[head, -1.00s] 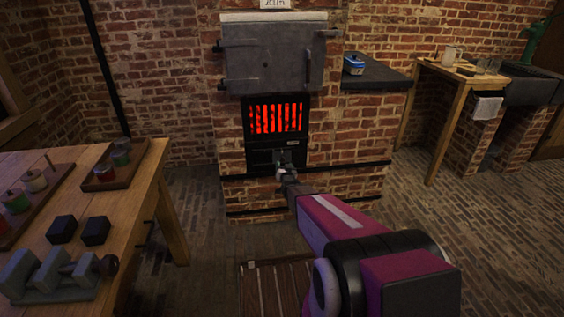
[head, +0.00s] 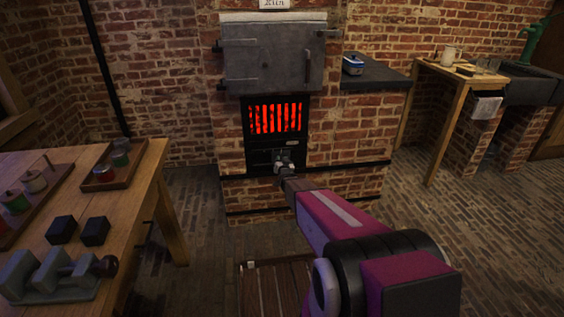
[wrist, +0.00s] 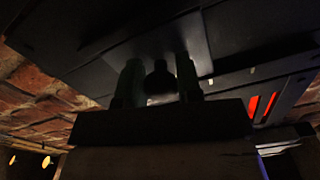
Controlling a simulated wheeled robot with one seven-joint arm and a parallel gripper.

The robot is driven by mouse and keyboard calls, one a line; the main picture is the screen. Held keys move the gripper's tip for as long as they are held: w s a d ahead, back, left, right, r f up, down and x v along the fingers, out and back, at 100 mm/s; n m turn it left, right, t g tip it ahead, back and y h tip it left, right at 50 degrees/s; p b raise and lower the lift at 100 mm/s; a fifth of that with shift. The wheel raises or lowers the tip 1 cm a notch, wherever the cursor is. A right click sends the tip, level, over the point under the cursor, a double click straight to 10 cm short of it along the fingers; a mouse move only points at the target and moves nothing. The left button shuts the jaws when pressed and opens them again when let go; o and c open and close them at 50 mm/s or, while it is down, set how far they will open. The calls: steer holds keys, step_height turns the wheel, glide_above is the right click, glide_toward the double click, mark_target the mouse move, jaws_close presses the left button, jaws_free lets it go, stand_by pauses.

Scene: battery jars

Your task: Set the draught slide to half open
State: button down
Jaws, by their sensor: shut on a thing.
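The draught slide (head: 262,158) is part of the dark metal panel below the glowing grate of the brick kiln in the head view. My gripper (head: 284,163) reaches the panel from the front right. In the wrist view, my gripper (wrist: 159,80) has a finger on each side of a dark rounded knob (wrist: 158,74) and is shut on it. The knob stands out from a dark plate (wrist: 110,45). The gripper and wrist cover part of the slide in the head view, so its exact opening cannot be read.
The red-lit grate (head: 275,118) is just above the slide, under the shut grey kiln door (head: 272,58). A wooden bench (head: 130,210) with trays and jars stands at left. A dark shelf (head: 375,75) is at right.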

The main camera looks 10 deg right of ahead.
steer(key=a, duration=0.4)
steer(key=shift+a, duration=0.15)
steer(key=c, duration=0.8)
jaws_free()
steer(key=shift+s, duration=0.1)
glide_toward(273, 158)
steer(key=s, duration=0.3)
steer(key=shift+s+f, duration=0.1)
steer(key=shift+s, duration=0.1)
